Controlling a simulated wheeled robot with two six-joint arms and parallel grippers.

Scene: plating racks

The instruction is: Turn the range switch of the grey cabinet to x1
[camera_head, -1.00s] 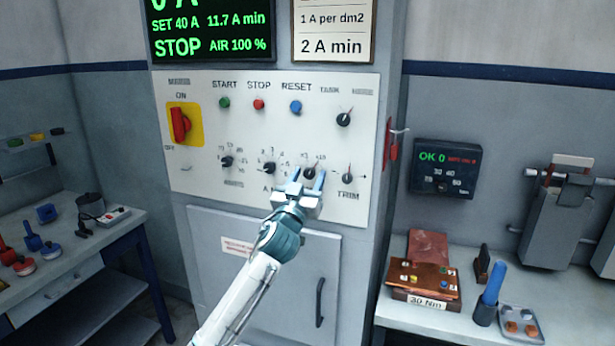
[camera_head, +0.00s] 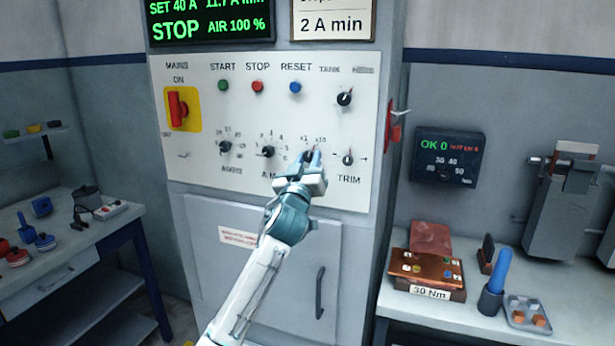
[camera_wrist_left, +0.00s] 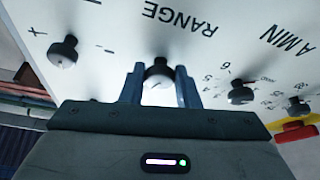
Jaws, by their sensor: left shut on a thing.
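The grey cabinet's panel (camera_head: 250,185) carries the range switch (camera_head: 311,153), a dark round knob with marks x1 at its upper left and x10 at its upper right. My left gripper (camera_head: 312,160) is shut on this knob, with its blue fingers on either side. In the left wrist view the picture is upside down, and the knob (camera_wrist_left: 158,75) sits between the two fingertips (camera_wrist_left: 160,88) under the word RANGE. The fingers hide part of the knob, and I cannot tell which mark its pointer is at. My right gripper is not in view.
The trim knob (camera_head: 347,159) is close on the right and the A min knob (camera_head: 268,151) on the left. A red mains switch (camera_head: 177,109) is at the panel's left. A red part (camera_head: 394,125) sticks out from the cabinet's right side. Benches stand on both sides.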

